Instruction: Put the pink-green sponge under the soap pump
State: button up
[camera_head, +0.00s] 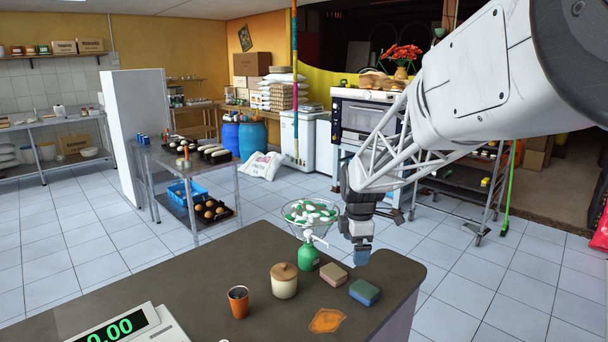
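The soap pump (308,256) is a green bottle with a white pump top, upright on the dark counter. A sponge with a pinkish-tan top and a darker, perhaps green, side (334,275) lies flat just right of the pump, apart from it. A second sponge (364,291), blue-green on top with a bluish lower part, lies to its right and nearer. My gripper (360,257) points down, behind and above the sponges in the picture. Its fingers overlap from this side, so their opening is unclear. I see nothing held in it.
A lidded beige jar (284,284), an orange cup (238,303) and a flat orange piece (326,320) share the counter (208,277). A wire bowl (311,216) of green and white items is behind the pump. A scale (130,328) stands at front left.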

jog(key=s+d+r+m, duration=0.1)
jog(key=s+r+m, duration=0.15)
jog(key=s, duration=0.35)
jog(key=s+d+r+m+t, duration=0.1)
jog(key=s+r+m, duration=0.1)
jog(key=s+m, duration=0.35)
jog(key=s+d+r+m, duration=0.1)
jog(key=s+r+m, duration=0.1)
jog(key=s, duration=0.5)
jog(key=s+d+f+m, duration=0.1)
jog(key=s+m, duration=0.8)
jog(key=s, duration=0.9)
jog(key=shift+s+d+f+t, duration=0.3)
jog(key=shift+d+t, duration=0.1)
jog(key=shift+d, duration=0.2)
jog(key=shift+w, duration=0.1)
